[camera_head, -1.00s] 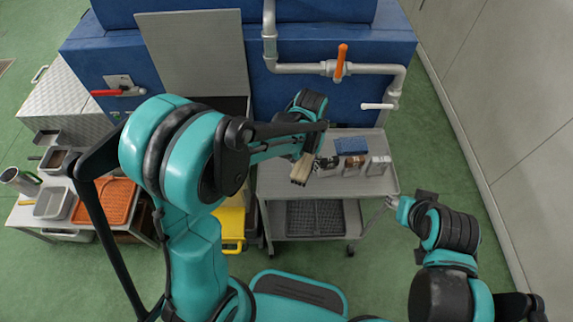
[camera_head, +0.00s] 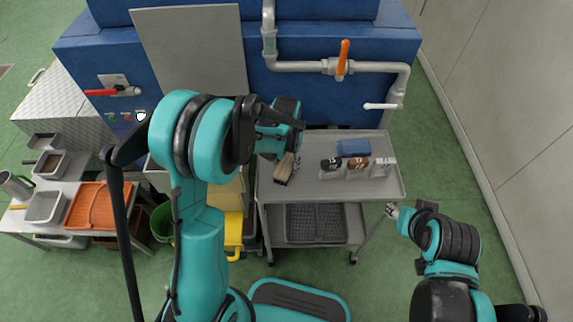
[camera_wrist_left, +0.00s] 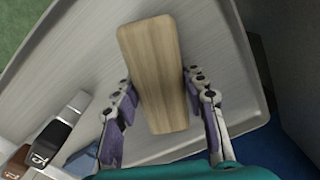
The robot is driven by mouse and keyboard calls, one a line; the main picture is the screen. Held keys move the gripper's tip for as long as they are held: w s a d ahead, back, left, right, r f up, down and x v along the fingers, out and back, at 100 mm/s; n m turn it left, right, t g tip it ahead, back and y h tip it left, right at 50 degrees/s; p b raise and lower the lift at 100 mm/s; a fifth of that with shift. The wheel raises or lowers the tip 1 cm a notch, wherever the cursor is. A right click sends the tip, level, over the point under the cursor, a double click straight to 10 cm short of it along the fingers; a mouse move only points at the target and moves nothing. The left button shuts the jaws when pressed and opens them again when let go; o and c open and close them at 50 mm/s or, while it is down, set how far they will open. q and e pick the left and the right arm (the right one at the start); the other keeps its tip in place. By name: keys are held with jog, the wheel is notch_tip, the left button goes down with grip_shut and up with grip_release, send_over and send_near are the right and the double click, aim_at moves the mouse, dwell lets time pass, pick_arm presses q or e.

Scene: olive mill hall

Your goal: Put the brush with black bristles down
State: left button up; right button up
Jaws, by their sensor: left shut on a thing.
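My left gripper (camera_head: 284,152) is shut on a brush (camera_head: 285,167) with a pale wooden body and a dark lower end, over the left part of the grey cart top (camera_head: 310,189). In the left wrist view the plain wooden face of the brush (camera_wrist_left: 152,75) lies between the two fingers of the gripper (camera_wrist_left: 162,108), with the cart top behind it. The bristles are hidden in that view. I cannot tell whether the brush touches the cart top. My right gripper (camera_head: 392,211) is low, off the cart's right front corner, and too small to read.
A black-labelled item (camera_head: 331,165), a brown one (camera_head: 357,164) and a pale one (camera_head: 382,166) stand in a row on the cart, with a blue cloth (camera_head: 353,147) behind. The cart's front strip is clear. A blue machine (camera_head: 310,95) stands behind. An orange tray (camera_head: 86,206) is left.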

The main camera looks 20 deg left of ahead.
pick_arm(q)
jog(key=shift+f, duration=0.15)
jog(key=o, duration=1.3)
